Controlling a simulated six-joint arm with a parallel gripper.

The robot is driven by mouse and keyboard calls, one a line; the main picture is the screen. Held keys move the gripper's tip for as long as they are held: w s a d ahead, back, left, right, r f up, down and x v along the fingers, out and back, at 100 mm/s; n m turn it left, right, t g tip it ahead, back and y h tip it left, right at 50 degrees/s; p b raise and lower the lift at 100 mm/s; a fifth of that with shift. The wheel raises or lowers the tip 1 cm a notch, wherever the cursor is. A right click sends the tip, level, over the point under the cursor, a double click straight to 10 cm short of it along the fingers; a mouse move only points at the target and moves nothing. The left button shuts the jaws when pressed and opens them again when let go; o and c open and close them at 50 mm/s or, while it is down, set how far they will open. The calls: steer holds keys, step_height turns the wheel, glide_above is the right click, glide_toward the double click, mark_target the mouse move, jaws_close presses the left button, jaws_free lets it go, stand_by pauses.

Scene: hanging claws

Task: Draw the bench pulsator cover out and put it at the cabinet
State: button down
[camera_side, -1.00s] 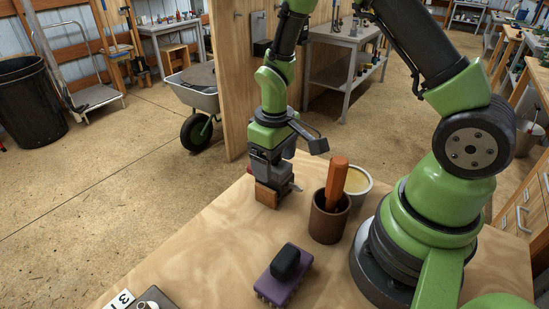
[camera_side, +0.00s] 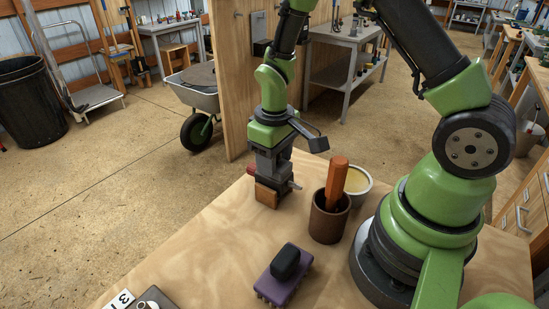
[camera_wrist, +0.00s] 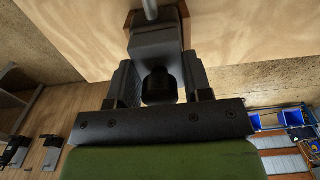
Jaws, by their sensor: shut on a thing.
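My gripper (camera_side: 270,165) points down at the far edge of the bench, shut on a grey unit with a dark round part. In the wrist view, the two fingers (camera_wrist: 159,85) stand either side of the dark round part (camera_wrist: 159,88). The grey body (camera_wrist: 155,45) and a pale metal tube (camera_wrist: 150,10) extend beyond it. In the side view, a wooden block (camera_side: 267,196) is directly below the fingers, and a short grey stub (camera_side: 295,186) sticks out to the right. Fingers hide most of the unit; I cannot tell which part is the pulsator cover.
A brown cup (camera_side: 328,222) with an orange-brown handle (camera_side: 337,178) and a pale-filled bowl (camera_side: 357,184) stand close right of my gripper. A purple brush (camera_side: 284,276) lies nearer. Drawers (camera_side: 525,208) show at right.

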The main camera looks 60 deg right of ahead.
steer(key=shift+r, duration=0.5)
steer(key=c, duration=1.2)
jaws_free()
jaws_close()
steer(key=shift+r, duration=1.25)
